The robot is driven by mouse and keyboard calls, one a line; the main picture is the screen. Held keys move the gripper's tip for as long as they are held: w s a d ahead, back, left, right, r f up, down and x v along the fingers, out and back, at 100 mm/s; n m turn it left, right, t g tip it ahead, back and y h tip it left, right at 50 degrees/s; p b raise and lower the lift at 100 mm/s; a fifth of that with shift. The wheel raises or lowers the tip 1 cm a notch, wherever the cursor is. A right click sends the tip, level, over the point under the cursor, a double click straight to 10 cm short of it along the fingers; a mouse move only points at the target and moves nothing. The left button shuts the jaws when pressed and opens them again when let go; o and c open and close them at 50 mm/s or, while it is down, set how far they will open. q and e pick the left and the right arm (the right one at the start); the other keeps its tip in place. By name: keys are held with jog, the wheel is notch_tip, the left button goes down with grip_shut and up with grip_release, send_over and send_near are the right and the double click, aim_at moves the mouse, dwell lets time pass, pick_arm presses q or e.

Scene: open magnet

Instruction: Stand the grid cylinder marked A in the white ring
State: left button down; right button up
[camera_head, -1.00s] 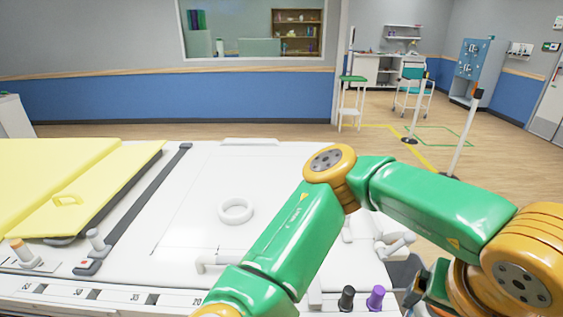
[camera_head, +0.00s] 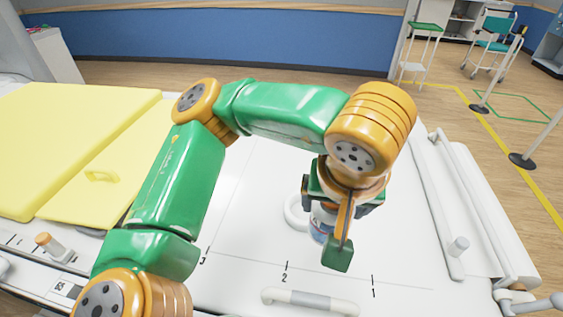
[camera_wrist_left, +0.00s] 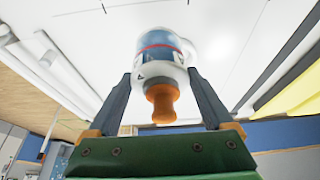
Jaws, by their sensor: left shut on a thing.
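My left gripper (camera_head: 338,240) points down over the white table panel and is shut on the grid cylinder. The grid cylinder (camera_head: 319,221) is white and blue, partly hidden behind the gripper. In the left wrist view the cylinder (camera_wrist_left: 160,44) has a red band, a small dark mark near its rim and an orange knob between the two fingers. The white ring (camera_head: 293,212) lies on the panel just left of the cylinder, partly covered by it; part of it also shows behind the cylinder in the wrist view (camera_wrist_left: 191,48). Whether the cylinder touches the ring I cannot tell.
A yellow pad (camera_head: 60,140) covers the left of the table. A white handle bar (camera_head: 310,301) lies at the front edge, near printed numbers. A rail with a knob (camera_head: 458,245) runs along the right side. The panel between is clear.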

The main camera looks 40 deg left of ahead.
pick_arm(q)
jog(key=w+a+f, duration=0.2)
jog(key=a+f, duration=0.1)
jog(key=f, duration=0.1)
jog(key=w+a+f, duration=0.3)
jog(key=a+f, duration=0.1)
jog(key=w+a+f+p, duration=0.1)
jog(key=w+a+f, duration=0.2)
jog(key=f, duration=0.1)
jog(key=shift+w+a+f, duration=0.2)
jog(key=shift+w+a, duration=0.05)
jog(key=shift+f, duration=0.25)
jog(key=shift+f+b, duration=0.4)
grip_release()
jog(key=shift+r, duration=0.25)
jog(key=v, duration=1.2)
jog(key=shift+r+p, duration=0.2)
jog(key=shift+p, duration=0.1)
jog(key=shift+d, duration=0.1)
